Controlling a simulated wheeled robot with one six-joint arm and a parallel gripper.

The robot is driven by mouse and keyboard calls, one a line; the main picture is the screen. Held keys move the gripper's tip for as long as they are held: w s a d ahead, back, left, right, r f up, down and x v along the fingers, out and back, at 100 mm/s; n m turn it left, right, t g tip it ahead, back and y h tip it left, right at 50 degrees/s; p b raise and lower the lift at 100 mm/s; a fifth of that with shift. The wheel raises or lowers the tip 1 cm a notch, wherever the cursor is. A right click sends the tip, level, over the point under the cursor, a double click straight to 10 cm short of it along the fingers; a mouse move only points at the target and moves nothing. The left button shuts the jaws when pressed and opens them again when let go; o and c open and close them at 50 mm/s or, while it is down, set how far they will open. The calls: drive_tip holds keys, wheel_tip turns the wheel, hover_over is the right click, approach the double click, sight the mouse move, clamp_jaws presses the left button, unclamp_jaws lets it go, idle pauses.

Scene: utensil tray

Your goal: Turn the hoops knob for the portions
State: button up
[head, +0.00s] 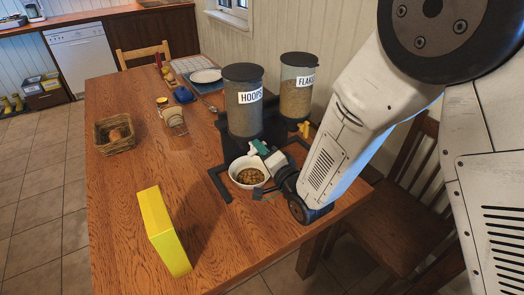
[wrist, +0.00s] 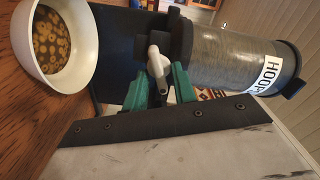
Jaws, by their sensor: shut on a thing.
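The hoops dispenser (head: 243,106) is a clear cylinder with a dark lid and a HOOPS label; it also shows sideways in the wrist view (wrist: 225,58). Its white knob (wrist: 157,62) sits between the green fingertips of my gripper (wrist: 160,84), which is shut on it. In the head view my gripper (head: 260,149) is in front of the dispenser's lower part, and the knob is mostly hidden there. A white bowl (head: 235,165) stands below the dispenser with brown hoops in it; the hoops (wrist: 52,40) show clearly in the wrist view.
The flakes dispenser (head: 296,92) with a yellow knob (head: 304,130) stands to the right. A basket (head: 114,134), a jar (head: 174,122) and a plate (head: 206,76) stand farther away.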

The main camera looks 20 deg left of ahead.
drive_tip(key=shift+f+m, duration=0.15)
drive_tip(key=shift+m, duration=1.85)
drive_tip(key=o, duration=0.6)
drive_tip(key=shift+s+d, duration=0.1)
drive_tip(key=v, duration=0.7)
drive_tip(key=shift+s+d, duration=0.25)
